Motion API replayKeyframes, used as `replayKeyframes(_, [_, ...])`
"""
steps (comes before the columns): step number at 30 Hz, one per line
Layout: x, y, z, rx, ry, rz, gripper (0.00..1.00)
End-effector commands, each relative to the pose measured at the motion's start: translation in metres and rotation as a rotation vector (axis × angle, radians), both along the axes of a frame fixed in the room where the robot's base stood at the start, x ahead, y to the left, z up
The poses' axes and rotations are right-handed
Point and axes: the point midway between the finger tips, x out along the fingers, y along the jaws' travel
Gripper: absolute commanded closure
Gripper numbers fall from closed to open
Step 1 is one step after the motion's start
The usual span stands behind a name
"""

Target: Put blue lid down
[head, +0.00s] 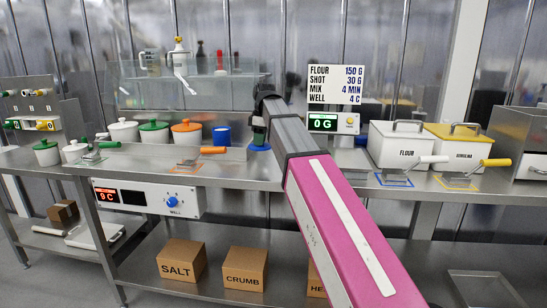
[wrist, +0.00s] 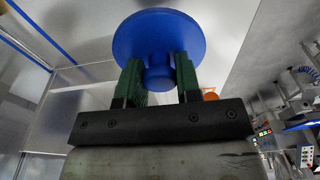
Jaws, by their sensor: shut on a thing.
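The blue lid (wrist: 157,32) is a round disc with a knob, and it fills the top of the wrist view. My gripper (wrist: 160,78) is shut on the lid's knob, with one green finger on each side. In the head view the lid (head: 260,147) shows as a small blue patch under the end of my arm, low over the steel counter (head: 135,155). Whether it touches the counter cannot be told. A blue pot (head: 222,136) stands just left of it, with no lid seen on it. My arm hides most of the gripper in the head view.
An orange-lidded pot (head: 187,133), a green-lidded pot (head: 154,134) and a white pot (head: 123,133) stand left of the blue pot. An orange-handled tool (head: 212,150) lies in front. A scale display (head: 333,123) and a flour bin (head: 396,146) stand to the right.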

Motion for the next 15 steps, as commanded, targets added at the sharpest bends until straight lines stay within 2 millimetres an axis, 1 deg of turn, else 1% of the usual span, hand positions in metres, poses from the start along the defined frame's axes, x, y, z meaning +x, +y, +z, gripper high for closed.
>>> replayKeyframes(1, [0.001, -0.012, -0.007, 0.000, 0.000, -0.004, 0.91])
replayKeyframes(6, [0.008, -0.040, -0.024, 0.000, 0.001, -0.003, 0.91])
replayKeyframes(10, [0.011, -0.051, -0.031, 0.000, 0.000, -0.001, 0.91])
replayKeyframes(15, [0.012, -0.054, -0.038, 0.000, -0.001, -0.001, 0.91])
